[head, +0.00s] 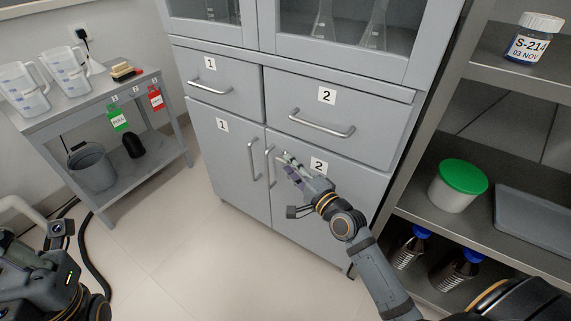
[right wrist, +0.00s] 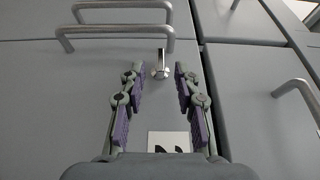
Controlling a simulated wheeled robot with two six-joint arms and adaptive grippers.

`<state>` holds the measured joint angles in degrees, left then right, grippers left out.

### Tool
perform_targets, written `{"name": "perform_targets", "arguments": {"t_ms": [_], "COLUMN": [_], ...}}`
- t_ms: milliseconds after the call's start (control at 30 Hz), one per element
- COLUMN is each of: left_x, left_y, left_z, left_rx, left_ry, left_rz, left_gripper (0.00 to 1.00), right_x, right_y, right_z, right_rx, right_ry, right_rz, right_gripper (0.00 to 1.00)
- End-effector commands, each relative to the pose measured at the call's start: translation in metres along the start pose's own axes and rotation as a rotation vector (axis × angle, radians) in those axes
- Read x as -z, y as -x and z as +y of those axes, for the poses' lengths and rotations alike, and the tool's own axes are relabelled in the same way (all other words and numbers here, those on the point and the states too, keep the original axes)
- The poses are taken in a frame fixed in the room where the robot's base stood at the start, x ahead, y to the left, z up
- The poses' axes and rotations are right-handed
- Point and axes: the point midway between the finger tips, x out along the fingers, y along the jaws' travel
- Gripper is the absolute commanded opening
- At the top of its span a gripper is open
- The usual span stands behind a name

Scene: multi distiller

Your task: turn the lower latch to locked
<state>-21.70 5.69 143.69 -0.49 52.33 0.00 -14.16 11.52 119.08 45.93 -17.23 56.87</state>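The lower latch (right wrist: 161,66) is a small bright metal lever on the right lower cabinet door (head: 305,210), the one labelled 2. In the right wrist view it lies just ahead of the fingertips, roughly centred between them, with a gap around it. In the head view my fingers cover that spot, so the latch cannot be made out. My right gripper (right wrist: 158,76) is open and empty, with purple pads on both sides. In the head view it (head: 287,162) is close to the door, right of the door handles. My left arm shows at the lower left; its fingertips are not visible.
Two bar handles (head: 252,160) stand side by side at the door seam, near my right fingers. A drawer handle (head: 323,124) juts out above. Open shelves (head: 480,235) with a green-lidded tub (head: 459,185) stand at the right. The floor (head: 175,255) in front is clear.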

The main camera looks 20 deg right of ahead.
Motion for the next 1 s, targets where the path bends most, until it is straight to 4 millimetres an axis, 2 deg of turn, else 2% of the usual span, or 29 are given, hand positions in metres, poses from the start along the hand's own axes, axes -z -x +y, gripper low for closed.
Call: {"name": "perform_targets", "arguments": {"t_ms": [33, 200, 533, 767, 1000], "left_x": [0.008, 0.005, 0.004, 0.004, 0.004], "left_y": [0.0, 0.007, 0.007, 0.007, 0.006], "left_z": [0.001, 0.001, 0.002, 0.002, 0.002], "left_rx": [-0.003, -0.002, -0.003, -0.003, -0.003], "left_ry": [-0.001, -0.006, -0.007, -0.007, -0.007], "left_rz": [0.038, 0.027, 0.025, 0.026, 0.025], "left_gripper": [0.0, 0.0, 0.0, 0.0, 0.0], "right_x": [0.0, 0.0, 0.0, 0.0, 0.0], "right_y": [-0.004, -0.024, -0.029, -0.028, -0.028], "right_z": [0.0, 0.001, 0.0, 0.0, 0.0], "right_rx": [0.002, 0.001, 0.0, 0.0, -0.001], "right_ry": [-0.001, -0.001, 0.0, 0.001, 0.001], "right_rz": [0.0, 0.0, 0.0, 0.0, 0.0], "right_gripper": [0.32, 0.32, 0.32, 0.01, 0.0]}}
